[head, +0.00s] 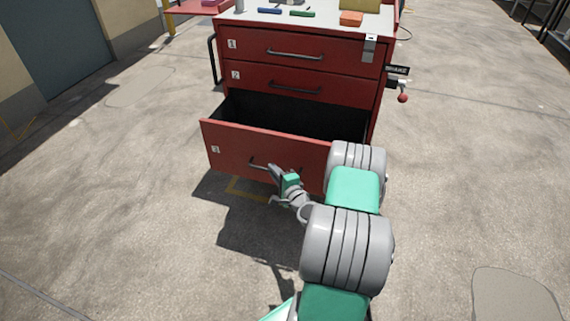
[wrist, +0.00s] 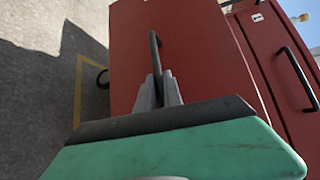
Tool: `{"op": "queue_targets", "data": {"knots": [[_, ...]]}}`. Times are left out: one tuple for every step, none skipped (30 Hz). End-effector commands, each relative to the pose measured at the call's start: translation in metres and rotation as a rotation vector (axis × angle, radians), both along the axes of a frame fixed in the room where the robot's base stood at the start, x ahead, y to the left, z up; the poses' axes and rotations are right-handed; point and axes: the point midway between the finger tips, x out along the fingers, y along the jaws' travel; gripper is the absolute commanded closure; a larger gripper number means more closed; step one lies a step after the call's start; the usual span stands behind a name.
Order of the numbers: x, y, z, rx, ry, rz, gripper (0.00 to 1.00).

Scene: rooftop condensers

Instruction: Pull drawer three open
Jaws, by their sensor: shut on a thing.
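Drawer three (head: 240,143) is the lowest drawer of a red cabinet, marked with a 3 label at its left. It stands well out from the cabinet, and its dark inside (head: 290,115) shows empty where visible. My gripper (head: 275,170) is at the drawer's dark bar handle (head: 258,163). In the wrist view my two grey fingers (wrist: 158,90) are shut on the handle (wrist: 154,52), in front of the red drawer face (wrist: 195,50). My arm hides the drawer's right end in the head view.
Drawer one (head: 270,49) and drawer two (head: 265,78) above are shut. Small coloured items lie on the cabinet's pale top (head: 330,18). A red-knobbed lever (head: 402,97) sticks out at the cabinet's right. The concrete floor (head: 110,190) is clear to the left.

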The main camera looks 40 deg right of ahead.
Motion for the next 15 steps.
{"op": "queue_targets", "data": {"knots": [[0.000,0.006,0.000,0.001,0.002,0.002,1.00],[0.000,0.008,0.000,0.000,0.001,0.001,1.00],[0.000,0.010,0.000,0.000,0.001,0.001,1.00],[0.000,0.012,0.000,0.000,0.001,0.001,1.00],[0.000,0.013,0.000,0.000,0.001,0.002,1.00],[0.000,0.015,0.000,0.000,0.000,0.001,1.00],[0.000,0.016,0.000,0.000,0.000,0.001,1.00],[0.000,0.016,0.000,0.000,0.000,0.001,1.00],[0.000,0.017,0.000,0.000,0.000,0.001,1.00],[0.000,0.017,0.000,0.000,0.000,0.001,1.00],[0.000,0.017,0.000,0.000,0.000,0.001,1.00],[0.000,0.017,0.000,0.000,0.000,0.001,1.00],[0.000,0.017,0.000,0.000,0.000,0.001,1.00],[0.000,0.017,0.000,0.000,0.000,0.001,1.00],[0.000,0.017,0.000,0.000,0.000,0.001,1.00]]}}
